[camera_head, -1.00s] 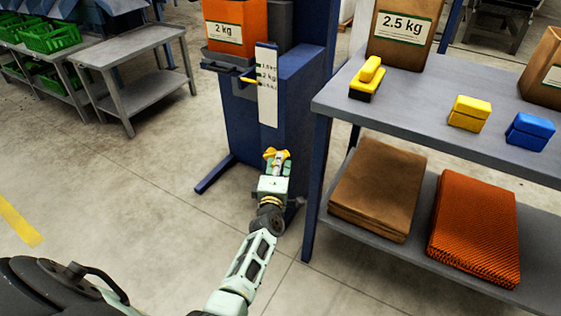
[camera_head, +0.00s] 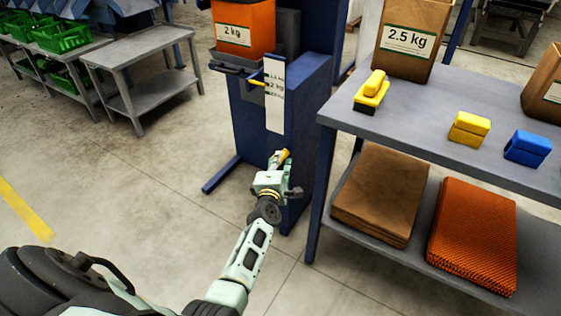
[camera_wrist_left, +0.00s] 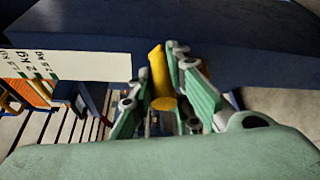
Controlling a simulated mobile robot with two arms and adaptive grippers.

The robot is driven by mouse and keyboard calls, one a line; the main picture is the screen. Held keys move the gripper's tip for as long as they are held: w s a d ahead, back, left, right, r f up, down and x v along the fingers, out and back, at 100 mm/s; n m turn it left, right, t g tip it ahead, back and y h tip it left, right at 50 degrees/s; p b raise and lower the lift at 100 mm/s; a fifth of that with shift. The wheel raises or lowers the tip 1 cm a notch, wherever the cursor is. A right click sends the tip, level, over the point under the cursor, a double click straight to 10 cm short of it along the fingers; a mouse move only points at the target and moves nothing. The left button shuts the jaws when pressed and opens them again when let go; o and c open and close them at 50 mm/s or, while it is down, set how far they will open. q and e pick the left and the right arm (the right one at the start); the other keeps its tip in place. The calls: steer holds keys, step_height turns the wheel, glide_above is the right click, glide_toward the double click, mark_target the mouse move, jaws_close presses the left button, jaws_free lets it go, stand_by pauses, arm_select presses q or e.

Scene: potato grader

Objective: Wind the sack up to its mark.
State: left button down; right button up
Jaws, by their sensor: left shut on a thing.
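The orange sack (camera_head: 243,27) with a 2 kg label sits on a dark holder on the blue stand (camera_head: 300,108). A white scale plate (camera_head: 274,116) with kg marks hangs on the stand's front. A yellow pointer (camera_head: 252,81) beside it has its tip about level with the 2 kg mark. My left gripper (camera_head: 277,162) is low at the stand, shut on a yellow crank handle (camera_head: 285,155). In the left wrist view the handle (camera_wrist_left: 159,75) stands between the two fingers, and the scale plate (camera_wrist_left: 90,65) shows at left. The crank's arm is mostly hidden by the gripper.
At right a grey table (camera_head: 365,123) carries a 2.5 kg paper bag (camera_head: 405,65) and yellow and blue blocks. Folded brown (camera_head: 382,190) and orange (camera_head: 472,235) sacks lie on its lower shelf. An empty grey bench (camera_head: 140,62) stands at left. The floor between is clear.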

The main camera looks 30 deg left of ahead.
arm_select(q)
steer(key=shift+a+r, duration=0.35)
steer(key=shift+a, duration=0.1)
steer(key=c, duration=1.8)
jaws_free()
steer(key=shift+f, duration=0.1)
steer(key=shift+c, duration=0.2)
steer(key=shift+o, duration=0.4)
steer(key=shift+f, duration=0.15)
steer(key=shift+d, duration=0.15)
steer(key=shift+s+d+f, duration=0.1)
steer(key=shift+s+d, duration=0.2)
steer(key=shift+s, duration=0.25)
steer(key=v, duration=0.6)
